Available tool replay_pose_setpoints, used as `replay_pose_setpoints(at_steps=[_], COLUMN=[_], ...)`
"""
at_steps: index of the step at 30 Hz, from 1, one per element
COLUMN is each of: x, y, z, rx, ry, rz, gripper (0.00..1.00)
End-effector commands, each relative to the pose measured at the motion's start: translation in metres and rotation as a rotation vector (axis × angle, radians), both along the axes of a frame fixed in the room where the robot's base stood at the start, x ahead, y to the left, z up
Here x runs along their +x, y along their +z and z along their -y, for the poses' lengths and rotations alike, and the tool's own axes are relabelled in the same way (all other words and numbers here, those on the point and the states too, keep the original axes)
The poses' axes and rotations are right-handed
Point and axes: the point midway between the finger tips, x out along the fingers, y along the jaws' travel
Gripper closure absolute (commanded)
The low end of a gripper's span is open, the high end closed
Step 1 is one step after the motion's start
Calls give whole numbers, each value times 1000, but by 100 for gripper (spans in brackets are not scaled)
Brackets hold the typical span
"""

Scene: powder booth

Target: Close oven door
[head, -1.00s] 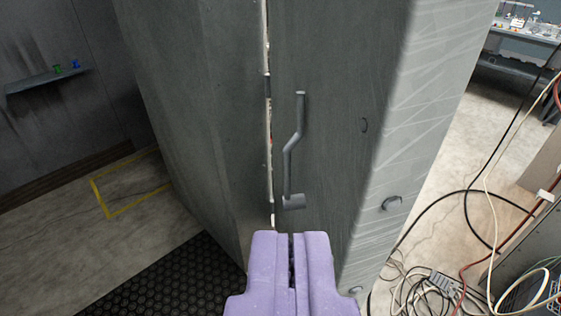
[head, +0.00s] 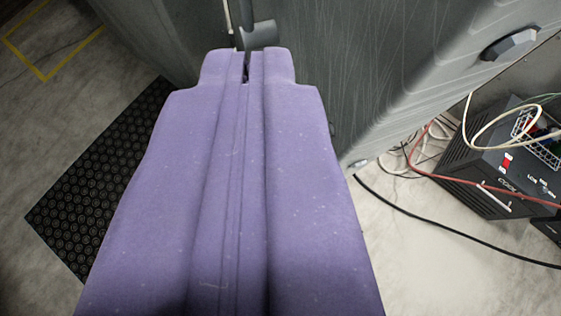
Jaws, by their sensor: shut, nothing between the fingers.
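The grey oven (head: 165,40) fills the top of the head view. Its door panel (head: 345,75) is the scratched grey face on the right, beside a narrow pale seam. The lower end of a dark grey handle (head: 258,36) shows at the top edge; the rest of the handle is out of frame. My purple gripper (head: 247,65) is shut and empty, its tips just below the handle's lower end in the picture. I cannot tell whether the tips touch the handle or the door. The gripper hides the lower part of the oven front.
A black studded mat (head: 95,185) lies on the floor at left, near yellow floor tape (head: 50,70). At right stands a black box (head: 480,165) with cables. A black cable (head: 440,227) crosses the pale floor. A dark knob (head: 510,44) sticks out on the oven's right side.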

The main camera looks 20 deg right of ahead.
Motion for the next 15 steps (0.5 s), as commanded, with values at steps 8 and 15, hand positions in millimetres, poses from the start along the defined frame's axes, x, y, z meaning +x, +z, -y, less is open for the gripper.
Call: replay_pose_setpoints(at_steps=[8,15], x=[77,71], y=[-207,-287], z=[-41,-47], rx=[-239,-378], ry=[-78,-96], rz=[-443,-550], gripper=[100,100])
